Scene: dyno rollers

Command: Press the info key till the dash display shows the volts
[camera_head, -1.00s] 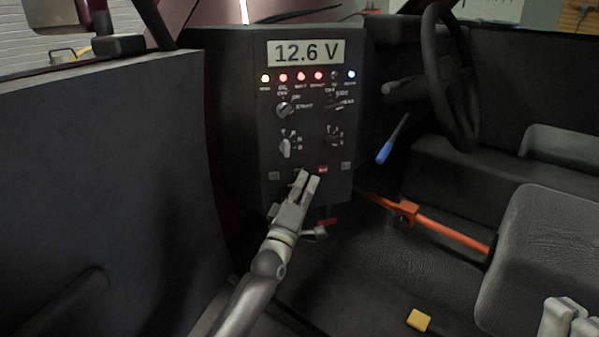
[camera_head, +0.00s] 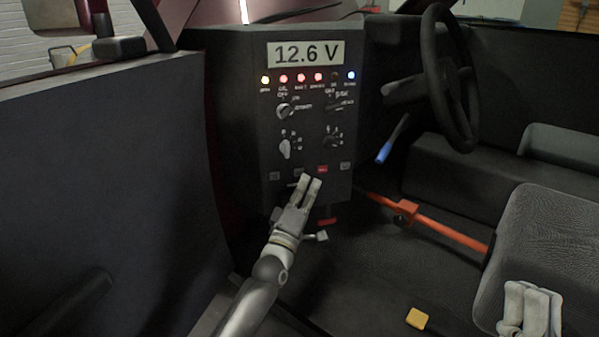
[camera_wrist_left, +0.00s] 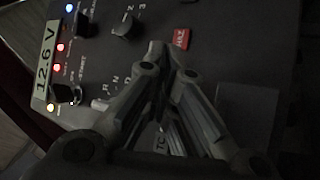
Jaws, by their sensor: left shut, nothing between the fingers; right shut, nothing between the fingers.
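The dash display (camera_head: 305,53) at the top of the dark panel (camera_head: 240,120) reads 12.6 V. It also shows sideways in the left wrist view (camera_wrist_left: 45,70). A row of small keys runs along the lower panel, among them a red key (camera_head: 322,169), marked HAZ in the wrist view (camera_wrist_left: 182,39). The labels of the dark keys are too small to read in the head view, so I cannot tell which is the info key. My right gripper (camera_head: 531,293) is shut and empty at the lower right.
Rotary knobs (camera_head: 285,147) and lit lamps (camera_head: 301,77) sit above the keys. A steering wheel (camera_head: 450,80), a blue-handled lever (camera_head: 385,151) and an orange bar (camera_head: 440,229) are to the right. A seat (camera_head: 545,230) is near my right gripper. A yellow block (camera_head: 418,319) lies on the floor.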

